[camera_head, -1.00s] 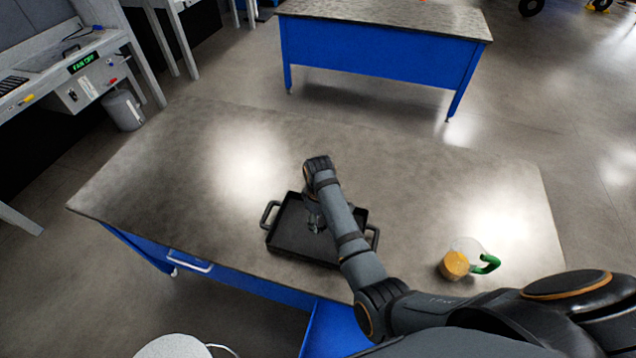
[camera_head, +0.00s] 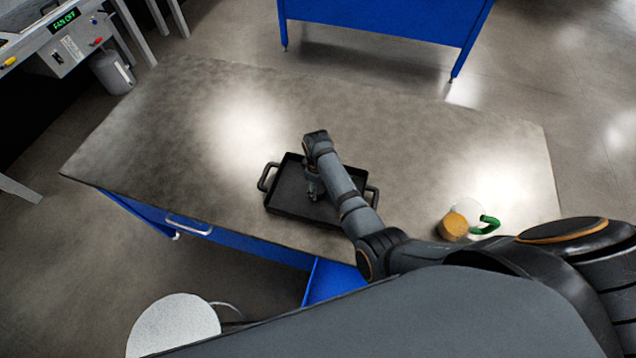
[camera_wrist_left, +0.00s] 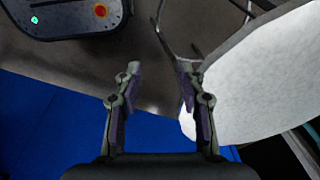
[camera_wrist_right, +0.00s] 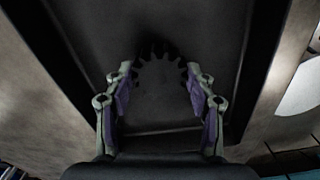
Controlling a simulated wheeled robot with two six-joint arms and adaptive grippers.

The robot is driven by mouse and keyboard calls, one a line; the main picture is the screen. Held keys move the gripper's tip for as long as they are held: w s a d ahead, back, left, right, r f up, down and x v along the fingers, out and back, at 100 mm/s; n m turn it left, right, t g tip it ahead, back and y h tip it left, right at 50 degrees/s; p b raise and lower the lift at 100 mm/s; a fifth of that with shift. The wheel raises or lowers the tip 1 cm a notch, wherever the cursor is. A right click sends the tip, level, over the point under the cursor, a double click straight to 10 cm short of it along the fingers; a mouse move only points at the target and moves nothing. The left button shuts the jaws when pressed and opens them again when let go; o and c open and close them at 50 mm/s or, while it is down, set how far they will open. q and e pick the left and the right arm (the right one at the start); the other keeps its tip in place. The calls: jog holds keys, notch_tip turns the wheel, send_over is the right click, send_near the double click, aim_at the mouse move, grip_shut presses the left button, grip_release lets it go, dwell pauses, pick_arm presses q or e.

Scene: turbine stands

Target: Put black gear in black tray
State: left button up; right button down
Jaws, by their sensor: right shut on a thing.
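The black tray (camera_head: 287,203) with two side handles lies on the table near its front edge. My right gripper (camera_head: 314,192) is over the inside of the tray. In the right wrist view my right gripper (camera_wrist_right: 160,85) is shut on the black gear (camera_wrist_right: 158,58), whose teeth show between the fingertips, with the tray floor (camera_wrist_right: 95,30) behind it. Whether the gear touches the floor I cannot tell. The gear is hardly visible in the head view, under my right arm. My left gripper (camera_wrist_left: 158,75) is open and empty in the left wrist view, away from the tray.
A clear jug with a green handle (camera_head: 488,226) and a tan part (camera_head: 453,226) stands to the right on the table (camera_head: 150,130). A round white seat (camera_head: 172,325) stands in front. The table's left and back are clear.

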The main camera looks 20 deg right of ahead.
jog(key=shift+f, duration=0.3)
pick_arm(q)
jog(key=shift+s+f, duration=0.2)
jog(key=shift+s, duration=0.3)
jog(key=shift+s+f, duration=0.15)
jog(key=shift+s, duration=0.3)
pick_arm(e)
jog(key=shift+f, duration=0.2)
jog(key=shift+c, duration=2.4)
grip_release()
pick_arm(q)
jog(key=shift+s+a, duration=0.1)
pick_arm(e)
jog(key=shift+o, duration=0.4)
jog(key=shift+o, duration=0.8)
pick_arm(q)
jog(key=shift+s, duration=0.1)
